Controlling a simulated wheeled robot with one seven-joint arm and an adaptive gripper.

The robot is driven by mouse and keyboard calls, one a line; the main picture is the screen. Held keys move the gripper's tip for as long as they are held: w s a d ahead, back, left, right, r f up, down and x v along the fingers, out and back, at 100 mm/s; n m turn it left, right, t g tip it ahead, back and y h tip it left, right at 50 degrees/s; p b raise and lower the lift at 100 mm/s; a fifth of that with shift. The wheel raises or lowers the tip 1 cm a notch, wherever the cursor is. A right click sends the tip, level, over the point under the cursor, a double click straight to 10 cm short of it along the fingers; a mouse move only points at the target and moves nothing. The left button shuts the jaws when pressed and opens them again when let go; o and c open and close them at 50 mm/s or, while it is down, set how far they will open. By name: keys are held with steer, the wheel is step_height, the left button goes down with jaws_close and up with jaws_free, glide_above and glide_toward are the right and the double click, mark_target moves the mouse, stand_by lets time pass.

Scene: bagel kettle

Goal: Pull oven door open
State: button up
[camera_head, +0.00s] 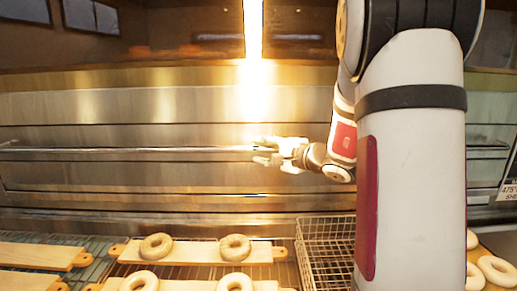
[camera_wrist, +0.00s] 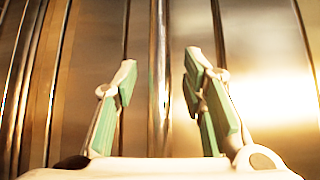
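The oven door (camera_head: 120,172) is a wide stainless steel panel across the head view, with a long horizontal handle bar (camera_head: 130,150) in front of it. My gripper (camera_head: 262,150) is at the bar, right of the picture's middle. In the wrist view the bar (camera_wrist: 157,110) runs upright between the two green-padded fingers of my gripper (camera_wrist: 160,75). The fingers are open, with a visible gap on each side of the bar. My arm hides part of the door and bar on the right.
Below the door, boards (camera_head: 195,254) with bagels (camera_head: 235,247) lie on a wire rack. A wire basket (camera_head: 325,232) stands right of them, and more bagels (camera_head: 495,270) lie at the lower right. A bright light strip (camera_head: 253,40) glows above.

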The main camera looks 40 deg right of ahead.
steer(key=shift+x, duration=0.9)
jaws_close()
step_height(320, 180, up, 37)
steer(key=p, duration=0.8)
jaws_free()
steer(key=shift+f, duration=0.1)
